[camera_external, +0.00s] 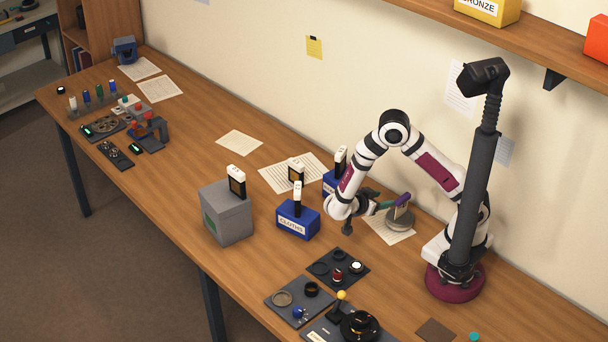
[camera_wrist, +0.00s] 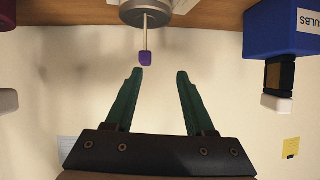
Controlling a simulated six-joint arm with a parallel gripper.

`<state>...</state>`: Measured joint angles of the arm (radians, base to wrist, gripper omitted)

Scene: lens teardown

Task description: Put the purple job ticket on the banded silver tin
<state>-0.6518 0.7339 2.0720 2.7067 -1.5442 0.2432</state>
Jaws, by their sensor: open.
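The silver tin (camera_external: 400,222) stands on a paper sheet on the bench, left of my base. It also shows at the top edge of the wrist view (camera_wrist: 147,13), partly cut off. The purple job ticket (camera_wrist: 146,58) is a thin pale stem with a purple block at its end, upright on the tin. In the external view its purple part (camera_external: 403,199) shows above the tin, close to my fingers. My gripper (camera_wrist: 160,72) is open, its teal fingers apart and empty. The purple block lies just beyond the fingertips, nearer the left finger in the wrist view.
A blue box marked BULBS (camera_wrist: 283,30) is at the right of the wrist view. A blue CLOTHS box (camera_external: 297,223) and a grey box (camera_external: 228,215) hold black-and-white upright pieces. Dark trays of parts (camera_external: 300,302) lie at the front.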

